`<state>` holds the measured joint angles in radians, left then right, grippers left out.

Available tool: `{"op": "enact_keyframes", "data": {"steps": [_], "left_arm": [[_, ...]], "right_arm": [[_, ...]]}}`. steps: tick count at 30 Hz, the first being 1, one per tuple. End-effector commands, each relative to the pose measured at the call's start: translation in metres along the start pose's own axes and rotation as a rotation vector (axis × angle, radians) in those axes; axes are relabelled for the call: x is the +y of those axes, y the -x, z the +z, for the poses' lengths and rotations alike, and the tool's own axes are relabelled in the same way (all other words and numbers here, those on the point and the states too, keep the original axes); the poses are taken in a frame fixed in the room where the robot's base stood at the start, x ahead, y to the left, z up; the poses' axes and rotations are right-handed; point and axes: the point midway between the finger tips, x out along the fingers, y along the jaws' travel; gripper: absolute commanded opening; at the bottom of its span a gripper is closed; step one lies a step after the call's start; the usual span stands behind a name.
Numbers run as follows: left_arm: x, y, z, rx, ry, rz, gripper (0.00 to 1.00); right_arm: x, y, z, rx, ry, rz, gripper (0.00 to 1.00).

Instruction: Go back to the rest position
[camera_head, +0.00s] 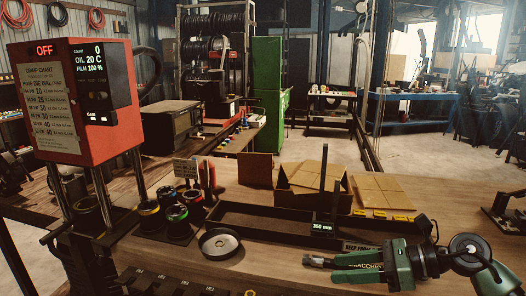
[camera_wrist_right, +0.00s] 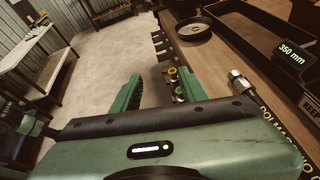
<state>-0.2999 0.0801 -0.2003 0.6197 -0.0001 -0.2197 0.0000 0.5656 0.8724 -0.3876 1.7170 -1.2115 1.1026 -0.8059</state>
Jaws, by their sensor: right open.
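My right gripper (camera_head: 337,268) is at the lower right of the head view, over the front of the wooden bench. Its two green fingers point left and stand apart; the wrist view (camera_wrist_right: 153,80) shows nothing between them. A dark printed hose with a metal end fitting (camera_head: 317,261) runs beside the fingers. The fitting also shows to the right of the fingers in the wrist view (camera_wrist_right: 240,84). Whether the hose touches the gripper I cannot tell. My left gripper is not in view.
The red crimper (camera_head: 100,150) stands at the left, its display reading OFF. A round dish (camera_head: 219,243), a long dark tray (camera_head: 265,235) marked 350 mm, a cardboard box (camera_head: 310,188) and several coloured-ring dies (camera_head: 177,213) occupy the bench. Open floor shows at the wrist view's left.

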Motion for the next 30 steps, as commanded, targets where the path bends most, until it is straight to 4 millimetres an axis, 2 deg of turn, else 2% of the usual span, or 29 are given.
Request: {"op": "enact_keyframes", "data": {"steps": [1,3,5,7,9,12,14,16,20,21,24,26,27,30], "left_arm": [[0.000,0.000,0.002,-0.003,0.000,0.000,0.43],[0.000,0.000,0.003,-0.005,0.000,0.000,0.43],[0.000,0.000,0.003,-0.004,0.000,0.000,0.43],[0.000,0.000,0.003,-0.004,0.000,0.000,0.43],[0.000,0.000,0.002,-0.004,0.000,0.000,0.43],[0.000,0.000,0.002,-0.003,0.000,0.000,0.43],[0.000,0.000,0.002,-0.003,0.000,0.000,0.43],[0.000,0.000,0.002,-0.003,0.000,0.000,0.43],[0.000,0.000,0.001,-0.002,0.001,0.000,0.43],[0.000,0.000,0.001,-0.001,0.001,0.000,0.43],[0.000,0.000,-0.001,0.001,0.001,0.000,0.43],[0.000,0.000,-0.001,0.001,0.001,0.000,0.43],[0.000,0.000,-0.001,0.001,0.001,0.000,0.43],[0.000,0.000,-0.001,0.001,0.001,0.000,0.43]], "right_arm": [[0.009,-0.015,0.011,-0.099,-0.062,0.007,0.43],[0.018,-0.029,0.033,-0.271,-0.187,0.003,0.43],[0.022,-0.035,0.051,-0.431,-0.323,-0.005,0.43],[0.021,-0.034,0.065,-0.610,-0.504,-0.021,0.43],[0.014,-0.026,0.071,-0.780,-0.704,-0.044,0.43],[-0.002,-0.010,0.060,-1.002,-1.012,-0.094,0.43],[-0.011,0.000,0.041,-1.122,-1.210,-0.133,0.43],[-0.020,0.011,0.008,-1.250,-1.446,-0.194,0.43],[-0.017,0.023,-0.075,-1.447,-1.900,-0.349,0.43],[-0.009,0.024,-0.104,-1.494,-2.041,-0.410,0.43],[0.023,0.024,-0.172,-1.580,-2.360,-0.582,0.43],[0.046,0.022,-0.204,-1.606,-2.514,-0.685,0.43],[0.061,0.021,-0.222,1.606,2.583,0.745,0.43],[0.097,0.018,-0.254,1.436,2.450,0.794,0.43]]}}
